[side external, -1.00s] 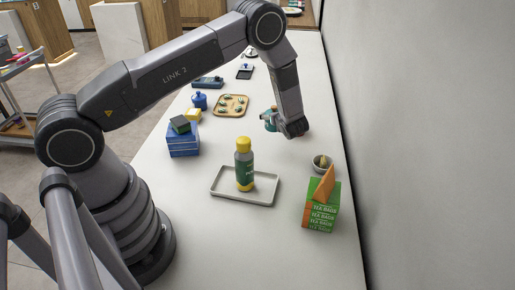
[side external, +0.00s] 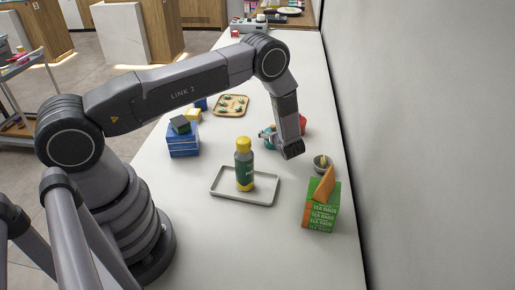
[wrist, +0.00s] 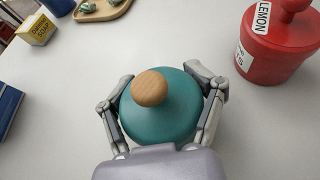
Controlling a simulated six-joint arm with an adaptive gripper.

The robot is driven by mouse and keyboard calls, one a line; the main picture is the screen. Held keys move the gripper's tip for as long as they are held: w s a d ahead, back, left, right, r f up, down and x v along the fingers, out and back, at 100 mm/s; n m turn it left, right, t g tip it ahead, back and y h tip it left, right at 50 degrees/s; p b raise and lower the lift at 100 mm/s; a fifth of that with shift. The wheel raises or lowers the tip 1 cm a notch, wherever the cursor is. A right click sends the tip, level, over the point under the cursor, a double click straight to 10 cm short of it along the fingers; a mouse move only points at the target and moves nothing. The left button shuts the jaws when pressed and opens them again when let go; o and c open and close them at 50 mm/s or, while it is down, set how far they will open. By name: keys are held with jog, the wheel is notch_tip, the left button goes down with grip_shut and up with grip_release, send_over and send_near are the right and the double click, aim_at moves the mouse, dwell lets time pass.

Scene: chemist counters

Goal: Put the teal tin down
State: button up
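The teal tin (wrist: 158,120) has a round wooden knob on its lid. In the wrist view it sits between the two fingers of my gripper (wrist: 160,78), which are closed against its sides. In the side view the tin (side external: 267,136) shows only partly beside my gripper's end, low over the counter right of the middle. I cannot tell whether its base touches the counter.
A red tin (wrist: 275,50) labelled LEMON stands close on the right. A grey tray (side external: 228,193) with a yellow-capped bottle (side external: 244,160), a green tea box (side external: 322,210) and a small bowl (side external: 317,164) are in front. Blue boxes (side external: 183,143) stand left.

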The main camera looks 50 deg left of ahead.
jog(key=o, duration=0.4)
jog(key=shift+c, duration=0.2)
jog(key=shift+r, duration=0.15)
